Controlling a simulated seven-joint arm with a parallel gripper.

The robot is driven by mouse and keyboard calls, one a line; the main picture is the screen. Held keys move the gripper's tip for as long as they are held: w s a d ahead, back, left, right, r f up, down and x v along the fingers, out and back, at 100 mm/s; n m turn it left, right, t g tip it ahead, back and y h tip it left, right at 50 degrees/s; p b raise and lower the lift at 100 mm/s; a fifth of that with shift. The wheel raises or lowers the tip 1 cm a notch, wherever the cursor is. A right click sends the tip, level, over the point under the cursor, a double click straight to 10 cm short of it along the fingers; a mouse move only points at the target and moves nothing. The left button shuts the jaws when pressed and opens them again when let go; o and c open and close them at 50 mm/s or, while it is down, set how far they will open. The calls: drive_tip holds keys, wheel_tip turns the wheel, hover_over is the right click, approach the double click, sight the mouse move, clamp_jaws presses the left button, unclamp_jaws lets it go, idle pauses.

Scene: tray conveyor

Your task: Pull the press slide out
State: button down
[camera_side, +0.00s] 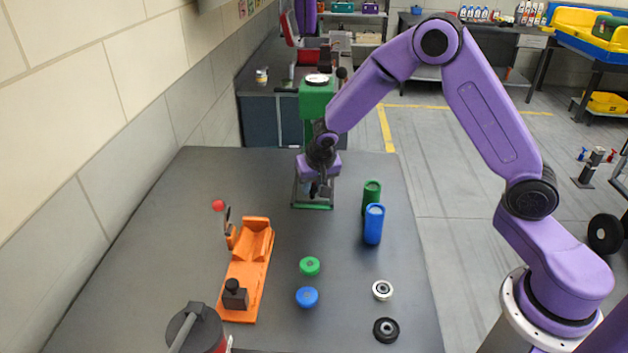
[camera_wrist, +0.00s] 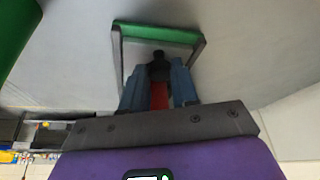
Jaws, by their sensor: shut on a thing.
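The green press (camera_side: 317,98) stands at the back of the table, partly covered by my arm. At its foot, a grey frame with a green front bar (camera_side: 312,207) lies low on the table; this looks like the press slide. The green bar also shows in the wrist view (camera_wrist: 156,34). My gripper (camera_side: 314,188) is down at the frame, in front of the press. In the wrist view my gripper (camera_wrist: 158,72) is shut on a small dark knob (camera_wrist: 158,57), with a red part (camera_wrist: 159,96) between the fingers. How the knob joins the slide is hidden.
Green (camera_side: 371,196) and blue (camera_side: 374,226) cylinders stand to the right. An orange fixture (camera_side: 262,250) with a red-knobbed lever is at front left. Green (camera_side: 310,266) and blue (camera_side: 307,297) caps and two rings (camera_side: 382,290) lie in front. Table between slide and caps is clear.

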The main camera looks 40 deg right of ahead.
drive_tip(key=c, duration=0.9)
unclamp_jaws()
drive_tip(key=shift+o, duration=0.2)
drive_tip(key=shift+r, duration=0.1)
drive_tip(key=v, duration=1.7)
drive_tip(key=shift+s, duration=0.2)
drive_tip(key=shift+a, duration=0.15)
drive_tip(key=s+d+f+n+g+y, duration=0.1)
drive_tip(key=s+f+n+g, duration=0.1)
drive_tip(key=s+n, duration=0.6)
drive_tip(key=s+d+f+n+g+y, duration=0.1)
drive_tip(key=s+n, duration=0.8)
drive_tip(key=s, duration=1.4)
drive_tip(key=shift+s+f+g, duration=0.25)
drive_tip(key=shift+f+g, duration=0.15)
